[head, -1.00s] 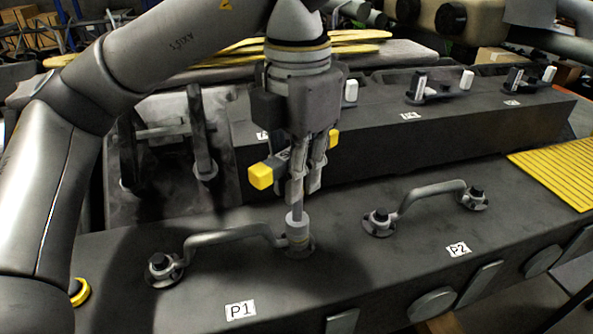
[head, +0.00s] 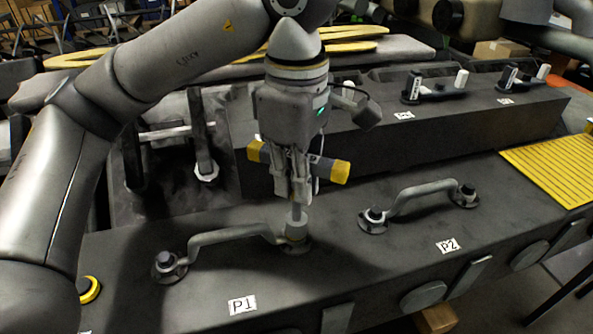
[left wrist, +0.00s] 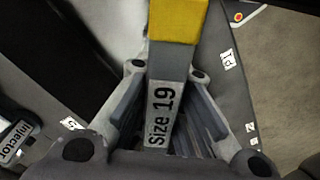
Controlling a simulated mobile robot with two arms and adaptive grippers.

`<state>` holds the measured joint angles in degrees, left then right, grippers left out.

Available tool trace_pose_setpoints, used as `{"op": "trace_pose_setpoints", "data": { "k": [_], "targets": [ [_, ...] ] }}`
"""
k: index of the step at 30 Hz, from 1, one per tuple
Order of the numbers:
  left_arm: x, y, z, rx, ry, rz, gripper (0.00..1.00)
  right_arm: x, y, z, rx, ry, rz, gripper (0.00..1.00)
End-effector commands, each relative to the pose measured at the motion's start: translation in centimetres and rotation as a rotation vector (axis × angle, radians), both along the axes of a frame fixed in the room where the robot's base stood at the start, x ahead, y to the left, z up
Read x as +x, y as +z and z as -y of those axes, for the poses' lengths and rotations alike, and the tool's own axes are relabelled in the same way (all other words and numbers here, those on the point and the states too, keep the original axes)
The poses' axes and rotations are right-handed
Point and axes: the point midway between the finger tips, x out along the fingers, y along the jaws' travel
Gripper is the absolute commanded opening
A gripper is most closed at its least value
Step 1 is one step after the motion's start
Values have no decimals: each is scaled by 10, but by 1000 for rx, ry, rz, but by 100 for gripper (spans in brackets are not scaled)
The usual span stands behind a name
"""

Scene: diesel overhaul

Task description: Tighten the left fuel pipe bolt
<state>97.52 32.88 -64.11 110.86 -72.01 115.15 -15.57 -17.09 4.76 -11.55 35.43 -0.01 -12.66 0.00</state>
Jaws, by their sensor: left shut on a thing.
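My left gripper (head: 298,190) points down and is shut on a Size 19 socket tool with a grey bar and yellow ends (head: 332,170). Its label shows in the left wrist view (left wrist: 160,112). The tool's socket (head: 296,226) stands upright over the right end of the fuel pipe (head: 225,236) behind the P1 label (head: 242,304). The bolt there is hidden by the socket. The pipe's left-end bolt (head: 166,259) is dark and uncovered. A second pipe (head: 420,190) by the P2 label (head: 448,246) has a bolt at each end. My right gripper is not in view.
A raised dark block (head: 430,130) with injector parts stands behind the pipes. A grey upright bracket (head: 202,140) stands left of it. A yellow ribbed mat (head: 555,165) lies at the right. The engine top between the pipes is clear.

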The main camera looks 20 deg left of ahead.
Motion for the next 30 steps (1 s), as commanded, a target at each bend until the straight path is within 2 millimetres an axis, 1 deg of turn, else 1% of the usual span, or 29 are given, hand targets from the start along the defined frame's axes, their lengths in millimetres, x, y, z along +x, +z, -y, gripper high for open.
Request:
{"op": "trace_pose_setpoints", "data": {
  "k": [3, 17, 30],
  "targets": [
    [0, 1, 0, -1, -141, -1, 0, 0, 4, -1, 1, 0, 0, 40],
    [1, 0, 0, -1, -689, 1, 0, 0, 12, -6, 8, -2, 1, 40],
    [1, 0, 1, -1, -1213, 1, 0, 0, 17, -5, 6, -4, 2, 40]
  ]
}}
